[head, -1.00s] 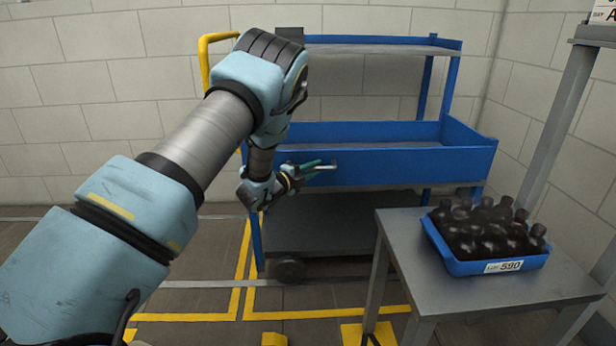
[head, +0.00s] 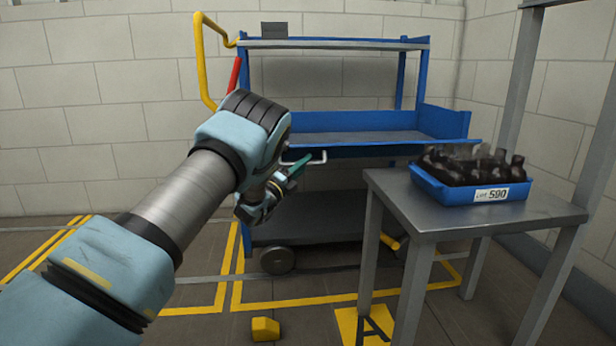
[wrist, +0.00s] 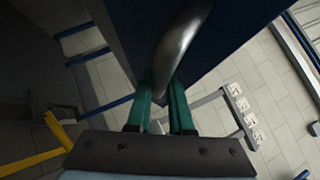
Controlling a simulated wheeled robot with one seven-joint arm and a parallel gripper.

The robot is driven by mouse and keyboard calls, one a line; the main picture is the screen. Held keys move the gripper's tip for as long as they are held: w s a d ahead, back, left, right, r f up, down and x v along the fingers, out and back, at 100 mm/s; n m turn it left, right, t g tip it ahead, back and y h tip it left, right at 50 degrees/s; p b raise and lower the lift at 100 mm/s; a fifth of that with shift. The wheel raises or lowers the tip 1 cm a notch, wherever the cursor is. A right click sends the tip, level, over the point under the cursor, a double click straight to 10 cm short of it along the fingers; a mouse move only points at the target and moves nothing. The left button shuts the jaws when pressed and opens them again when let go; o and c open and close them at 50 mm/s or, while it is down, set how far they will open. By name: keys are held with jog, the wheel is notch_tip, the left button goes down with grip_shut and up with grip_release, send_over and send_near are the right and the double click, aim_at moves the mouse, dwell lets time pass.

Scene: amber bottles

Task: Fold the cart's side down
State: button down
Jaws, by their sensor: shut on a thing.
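The blue cart (head: 350,119) stands against the wall in the head view. Its side panel (head: 395,150) is tilted outward and seen nearly edge-on, so the middle shelf (head: 355,136) shows over it. A pale metal bar handle (head: 317,160) is on the panel. My gripper (head: 298,166) has green fingers at the handle's left part. In the wrist view my gripper (wrist: 160,88) is shut on the curved metal handle (wrist: 181,40), with the dark blue panel (wrist: 235,35) beside it. My wrist hides the cart's left front part.
A grey table (head: 455,212) stands close at the right, bearing a blue tray (head: 485,193) of dark bottles labelled 590. A yellow push bar (head: 201,70) and red part (head: 234,76) are at the cart's left. A yellow block (head: 265,329) lies on the floor.

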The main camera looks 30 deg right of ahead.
jog(key=shift+m+h, duration=0.6)
jog(key=shift+m, duration=0.3)
jog(key=shift+w+d+f+b, duration=0.1)
jog(key=shift+w+f+b, duration=0.1)
jog(key=shift+f+b, duration=1.2)
jog(key=shift+w+d+f+b, duration=0.1)
jog(key=shift+w+f+b, duration=0.1)
jog(key=shift+f+b, duration=1.15)
jog(key=shift+f, duration=0.25)
jog(key=c, duration=0.8)
grip_release()
jog(key=shift+a, duration=0.1)
